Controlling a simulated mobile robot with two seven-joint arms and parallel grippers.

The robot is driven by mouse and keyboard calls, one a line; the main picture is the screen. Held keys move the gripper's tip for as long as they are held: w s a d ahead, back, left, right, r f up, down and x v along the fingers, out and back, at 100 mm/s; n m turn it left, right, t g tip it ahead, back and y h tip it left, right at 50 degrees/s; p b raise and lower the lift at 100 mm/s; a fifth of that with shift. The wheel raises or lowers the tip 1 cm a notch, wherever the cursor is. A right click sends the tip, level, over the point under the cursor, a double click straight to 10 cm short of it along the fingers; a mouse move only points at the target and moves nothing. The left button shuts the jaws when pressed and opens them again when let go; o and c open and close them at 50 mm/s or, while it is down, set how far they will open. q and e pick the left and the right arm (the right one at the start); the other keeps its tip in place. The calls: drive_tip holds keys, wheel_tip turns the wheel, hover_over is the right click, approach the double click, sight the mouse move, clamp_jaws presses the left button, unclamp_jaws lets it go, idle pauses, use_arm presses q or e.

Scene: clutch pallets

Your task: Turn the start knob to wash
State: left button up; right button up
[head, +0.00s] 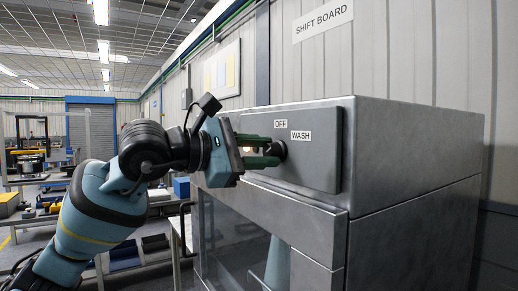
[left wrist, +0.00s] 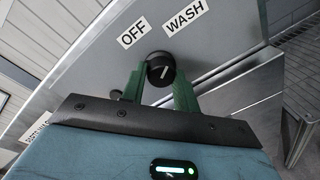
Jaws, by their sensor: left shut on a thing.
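The start knob (left wrist: 160,69) is a round black knob with a white pointer line, on the grey front panel of the washing machine. The knob also shows at the right end of my fingers in the head view (head: 279,150). An OFF label (left wrist: 134,33) and a WASH label (left wrist: 187,17) sit above it. The pointer line slants up and to the right in the left wrist view, toward the WASH side. My left gripper (head: 266,151) has its green fingers on either side of the knob, shut on it. My right gripper is not in view.
The grey metal cabinet (head: 418,150) extends right of the panel, with a glass door (head: 232,232) below. A SHIFT BOARD sign (head: 323,19) hangs on the wall behind. Free air lies in front of the panel.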

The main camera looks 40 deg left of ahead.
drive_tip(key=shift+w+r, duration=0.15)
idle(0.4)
use_arm(q)
drive_tip(key=o, duration=1)
drive_tip(key=b+v, duration=0.1)
drive_tip(key=v, duration=0.6)
drive_tip(key=shift+s+a+b, duration=0.15)
drive_tip(key=shift+s+b, duration=0.15)
drive_tip(key=shift+s, duration=0.1)
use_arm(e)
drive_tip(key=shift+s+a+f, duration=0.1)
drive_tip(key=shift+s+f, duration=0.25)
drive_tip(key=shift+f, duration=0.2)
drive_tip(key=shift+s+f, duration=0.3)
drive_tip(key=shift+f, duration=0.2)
use_arm(q)
drive_tip(key=shift+r, duration=0.1)
